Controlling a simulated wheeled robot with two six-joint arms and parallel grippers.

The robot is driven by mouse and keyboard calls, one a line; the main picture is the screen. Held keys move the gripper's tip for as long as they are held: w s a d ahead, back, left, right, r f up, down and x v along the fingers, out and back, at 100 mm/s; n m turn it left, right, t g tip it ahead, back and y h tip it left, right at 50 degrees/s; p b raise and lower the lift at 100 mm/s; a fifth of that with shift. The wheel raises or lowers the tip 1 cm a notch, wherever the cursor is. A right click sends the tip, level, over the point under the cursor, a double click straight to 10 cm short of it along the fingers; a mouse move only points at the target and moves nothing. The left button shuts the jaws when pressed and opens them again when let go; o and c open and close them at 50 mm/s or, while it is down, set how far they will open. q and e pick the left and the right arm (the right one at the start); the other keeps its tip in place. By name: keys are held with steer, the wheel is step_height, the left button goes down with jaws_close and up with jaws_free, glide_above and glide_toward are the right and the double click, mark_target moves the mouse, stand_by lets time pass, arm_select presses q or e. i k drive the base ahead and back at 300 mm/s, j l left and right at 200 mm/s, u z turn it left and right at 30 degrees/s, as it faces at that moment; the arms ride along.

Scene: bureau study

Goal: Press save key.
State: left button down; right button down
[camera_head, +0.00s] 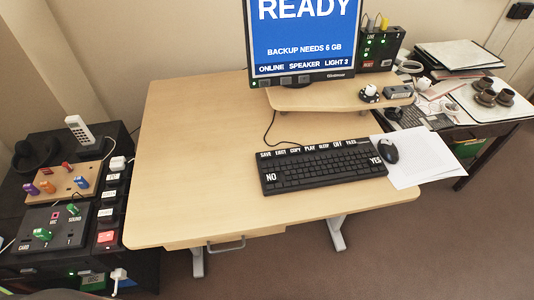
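A black keyboard (322,170) lies on the light wooden desk, turned slightly. A row of white labels runs along its back edge. The leftmost label reads SAVE, and the save key (266,155) is at the keyboard's back left corner. A NO key (271,177) is at the front left and a YES key (376,160) at the right. Nothing covers the save key. The monitor (303,38) behind shows READY, BACKUP NEEDS 6 GB and ONLINE SPEAKER LIGHT 3 on blue. Neither of my grippers is in view.
The desk (190,150) is bare left of the keyboard. A mouse (391,148) lies on white paper at the right. A raised shelf (320,98) holds the monitor. A black cabinet with control panels (65,225) stands at the left, a cluttered side table (520,109) at the right.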

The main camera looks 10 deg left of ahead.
mark_target(263, 156)
steer(key=i+l+u, duration=0.15)
steer(key=l, duration=0.3)
steer(key=i+l+u, duration=0.15)
steer(key=l, duration=0.3)
steer(key=i+l+u, duration=0.15)
steer(key=l, duration=0.35)
steer(key=i+l+u, duration=0.15)
steer(key=l, duration=0.3)
steer(key=l+u, duration=0.15)
steer(key=l, duration=0.35)
